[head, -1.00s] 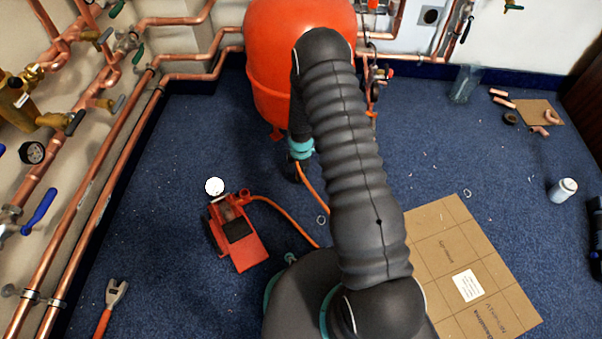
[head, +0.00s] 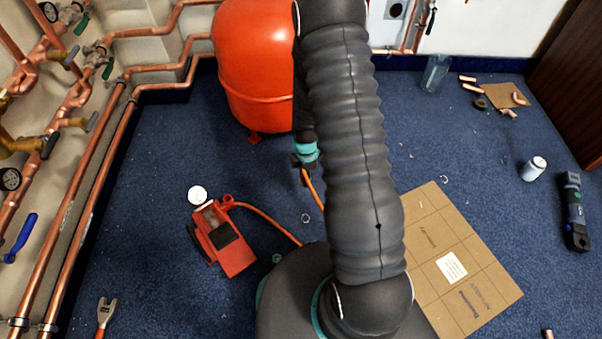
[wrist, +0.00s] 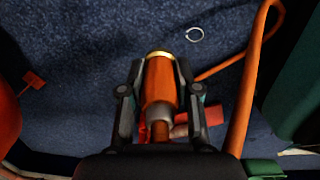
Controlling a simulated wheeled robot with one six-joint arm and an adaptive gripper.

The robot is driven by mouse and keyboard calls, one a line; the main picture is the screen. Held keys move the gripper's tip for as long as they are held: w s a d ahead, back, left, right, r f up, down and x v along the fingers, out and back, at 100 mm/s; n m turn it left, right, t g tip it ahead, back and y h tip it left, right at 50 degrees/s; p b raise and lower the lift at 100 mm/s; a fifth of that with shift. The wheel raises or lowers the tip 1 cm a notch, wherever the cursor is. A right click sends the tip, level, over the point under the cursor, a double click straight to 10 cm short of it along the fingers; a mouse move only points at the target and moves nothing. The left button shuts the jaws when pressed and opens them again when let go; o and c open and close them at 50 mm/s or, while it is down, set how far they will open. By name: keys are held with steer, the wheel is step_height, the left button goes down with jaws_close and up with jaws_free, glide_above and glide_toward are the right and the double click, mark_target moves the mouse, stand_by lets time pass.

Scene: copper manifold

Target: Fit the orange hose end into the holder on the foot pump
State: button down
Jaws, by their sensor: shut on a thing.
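The red foot pump (head: 223,238) lies on the blue carpet left of my base, with a round white gauge (head: 197,195) at its far end. An orange hose (head: 268,224) runs from the pump toward my base. My gripper (head: 305,166) is above the carpet near the red tank, right of and beyond the pump, partly hidden by my arm. In the wrist view my gripper (wrist: 158,90) is shut on the orange hose end (wrist: 160,82), which has a brass tip and a grey collar. The holder on the pump cannot be made out.
A large red tank (head: 255,75) stands at the back. Copper pipes (head: 85,190) line the left wall. A cardboard sheet (head: 445,265) lies right of my base. A white can (head: 534,169) and a tool (head: 574,212) are farther right. Carpet between pump and tank is clear.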

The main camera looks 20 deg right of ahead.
steer(key=shift+r, duration=0.15)
steer(key=shift+r+p, duration=1.4)
steer(key=shift+r, duration=0.7)
